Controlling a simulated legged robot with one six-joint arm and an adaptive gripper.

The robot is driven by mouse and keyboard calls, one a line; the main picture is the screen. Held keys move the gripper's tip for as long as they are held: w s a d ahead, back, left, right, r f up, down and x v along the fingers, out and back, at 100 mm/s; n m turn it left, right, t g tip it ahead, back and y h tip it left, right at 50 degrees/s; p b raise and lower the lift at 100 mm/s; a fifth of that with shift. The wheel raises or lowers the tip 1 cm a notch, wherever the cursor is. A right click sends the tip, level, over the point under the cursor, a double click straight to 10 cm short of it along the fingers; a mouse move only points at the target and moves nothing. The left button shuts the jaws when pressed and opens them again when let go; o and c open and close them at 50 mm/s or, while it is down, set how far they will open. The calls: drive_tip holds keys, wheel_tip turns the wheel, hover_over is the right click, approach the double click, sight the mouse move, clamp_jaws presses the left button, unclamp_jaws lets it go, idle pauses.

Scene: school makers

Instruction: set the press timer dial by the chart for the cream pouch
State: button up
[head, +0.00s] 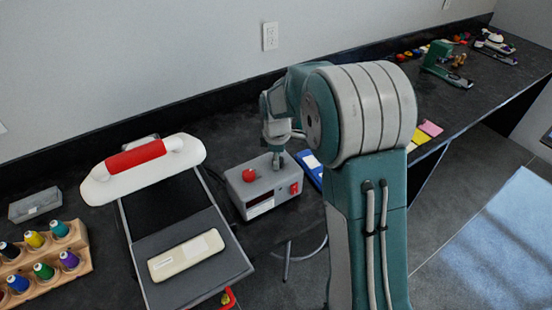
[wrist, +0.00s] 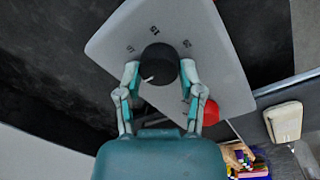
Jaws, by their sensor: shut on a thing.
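The press timer is a grey box (head: 262,190) on the dark bench, with a red knob or button on top. A white pointer line on the dial points to the lower left. My gripper (wrist: 160,74) has its fingers on both sides of the dial, shut on it; in the head view my gripper (head: 278,155) reaches down onto the box. The cream pouch (head: 187,255) lies on the press's lower plate. I cannot make out a readable chart.
The press's white top (head: 185,172) with a red handle stands left of the timer. A wooden rack (head: 75,265) of thread spools is at far left. A blue-edged card (head: 312,163) lies right of the timer, partly behind my arm. Yellow and pink notes lie further right.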

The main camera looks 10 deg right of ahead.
drive_tip(key=shift+s+d+f, duration=0.1)
drive_tip(key=shift+d, duration=0.05)
drive_tip(key=m, duration=0.6)
drive_tip(key=shift+f, duration=0.1)
drive_tip(key=m, duration=0.6)
drive_tip(key=shift+g+h, duration=0.3)
drive_tip(key=shift+g, duration=0.1)
drive_tip(key=m, duration=0.5)
drive_tip(key=shift+m, duration=0.4)
drive_tip(key=m, duration=0.5)
drive_tip(key=shift+m+g, duration=0.3)
drive_tip(key=o, duration=1.2)
drive_tip(key=shift+c, duration=0.2)
